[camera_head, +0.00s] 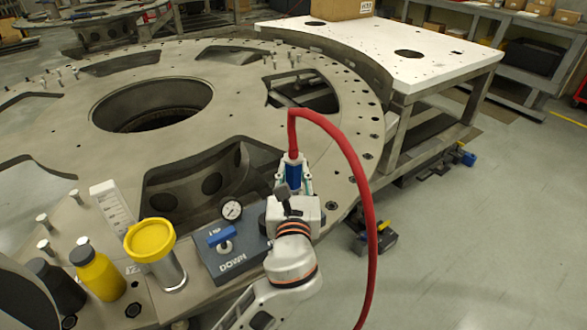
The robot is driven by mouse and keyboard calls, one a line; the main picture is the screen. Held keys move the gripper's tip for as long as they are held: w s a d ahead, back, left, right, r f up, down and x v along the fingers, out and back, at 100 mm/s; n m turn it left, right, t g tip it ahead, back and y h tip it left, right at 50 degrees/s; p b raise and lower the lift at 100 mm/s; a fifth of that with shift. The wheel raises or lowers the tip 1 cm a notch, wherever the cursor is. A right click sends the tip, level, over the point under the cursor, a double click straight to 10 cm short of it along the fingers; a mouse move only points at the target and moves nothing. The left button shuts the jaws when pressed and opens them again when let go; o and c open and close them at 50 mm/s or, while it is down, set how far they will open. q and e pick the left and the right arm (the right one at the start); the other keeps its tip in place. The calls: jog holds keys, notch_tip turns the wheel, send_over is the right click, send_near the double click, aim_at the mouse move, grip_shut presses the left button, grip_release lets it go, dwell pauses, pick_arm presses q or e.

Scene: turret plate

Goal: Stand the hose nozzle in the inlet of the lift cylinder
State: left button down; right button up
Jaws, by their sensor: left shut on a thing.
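My left gripper (293,168) is shut on the blue hose nozzle (292,177), with a finger on each side of it. The nozzle is roughly upright, and the red hose (351,158) leaves its top, bends over and hangs down to the right. The gripper is over the near right part of the turret plate, just beyond the grey "DOWN" block. I cannot tell for sure which part is the lift cylinder; its inlet does not show clearly, and my gripper and wrist cover part of this area. My right gripper is not in view.
The grey block (231,267) carries a gauge (231,210) and a blue valve handle (222,236). To its left stand a yellow-topped metal cylinder (168,268), a yellow bottle (101,275) and several pins. The turret plate (240,105) has large openings.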

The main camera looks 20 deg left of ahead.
pick_arm(q)
jog(key=shift+f+b, duration=0.45)
jog(key=shift+f, duration=0.85)
dwell(1.4)
jog(key=c, duration=1.6)
grip_release()
jog(key=shift+c, duration=0.2)
